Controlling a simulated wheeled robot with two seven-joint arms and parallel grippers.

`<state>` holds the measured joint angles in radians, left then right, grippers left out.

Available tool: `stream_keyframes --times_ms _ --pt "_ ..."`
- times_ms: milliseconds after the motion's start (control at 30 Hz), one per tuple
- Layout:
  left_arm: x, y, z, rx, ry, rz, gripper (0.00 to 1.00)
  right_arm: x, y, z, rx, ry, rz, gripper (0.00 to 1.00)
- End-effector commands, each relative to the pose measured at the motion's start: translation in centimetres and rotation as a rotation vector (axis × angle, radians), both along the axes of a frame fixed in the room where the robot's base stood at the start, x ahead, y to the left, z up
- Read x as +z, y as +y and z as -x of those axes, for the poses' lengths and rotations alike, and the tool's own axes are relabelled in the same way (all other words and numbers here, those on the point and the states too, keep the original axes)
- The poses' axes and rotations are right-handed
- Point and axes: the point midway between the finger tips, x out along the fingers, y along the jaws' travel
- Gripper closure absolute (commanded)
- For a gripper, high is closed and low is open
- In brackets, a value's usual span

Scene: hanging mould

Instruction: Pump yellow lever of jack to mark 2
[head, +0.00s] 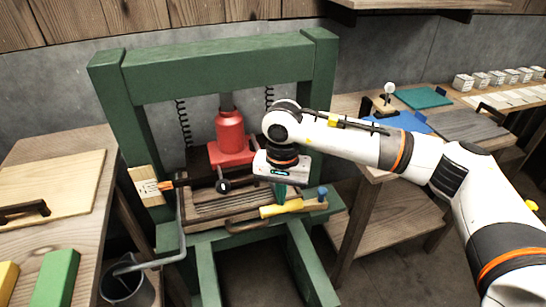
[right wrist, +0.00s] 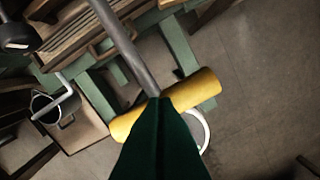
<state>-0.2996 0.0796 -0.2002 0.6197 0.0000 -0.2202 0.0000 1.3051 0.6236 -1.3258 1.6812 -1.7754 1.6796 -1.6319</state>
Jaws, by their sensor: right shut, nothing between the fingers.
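A red jack (head: 229,137) stands inside a green press frame (head: 215,70). Its lever ends in a yellow crossbar handle (head: 282,208), low in front of the press. In the right wrist view the yellow handle (right wrist: 190,97) crosses the end of a grey rod (right wrist: 125,45). My right gripper (head: 280,193) is shut and empty. Its green fingertips (right wrist: 157,102) overlap the handle's middle in that view; I cannot tell whether they touch it. A pale marked board (head: 146,186) with an orange-red pointer (head: 166,185) is at the press's left; its marks are too small to read. My left gripper is not in view.
A wooden bench (head: 95,225) stands at the left, with a green block (head: 56,277) on it. A grey bucket (head: 127,286) is on the floor beside it. A blue-topped peg (head: 322,192) is right of the handle. Another bench (head: 372,165) stands right of the press.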

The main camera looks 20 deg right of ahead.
Motion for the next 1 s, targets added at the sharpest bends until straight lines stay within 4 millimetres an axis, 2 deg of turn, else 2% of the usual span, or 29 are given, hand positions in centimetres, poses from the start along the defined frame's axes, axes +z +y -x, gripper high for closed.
stream_keyframes --times_ms 33,100,400,500,867,1000 --pt "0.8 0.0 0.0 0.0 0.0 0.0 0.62 1.3 0.0 0.0 0.0 -0.001 0.0 1.0" --pt "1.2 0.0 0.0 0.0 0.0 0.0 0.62 2.4 0.0 -0.1 0.0 -0.004 0.0 1.0" --pt "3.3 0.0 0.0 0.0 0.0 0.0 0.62 7.1 0.0 0.0 0.0 -0.002 0.0 1.0" --pt "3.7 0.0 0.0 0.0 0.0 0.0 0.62 8.1 0.0 0.0 0.001 0.0 -0.001 1.0" --pt "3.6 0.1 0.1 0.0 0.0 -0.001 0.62 8.3 0.0 0.0 0.001 0.0 0.0 1.0" --pt "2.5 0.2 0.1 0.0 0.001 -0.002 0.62 7.1 0.0 0.0 0.0 0.0 0.0 1.0"
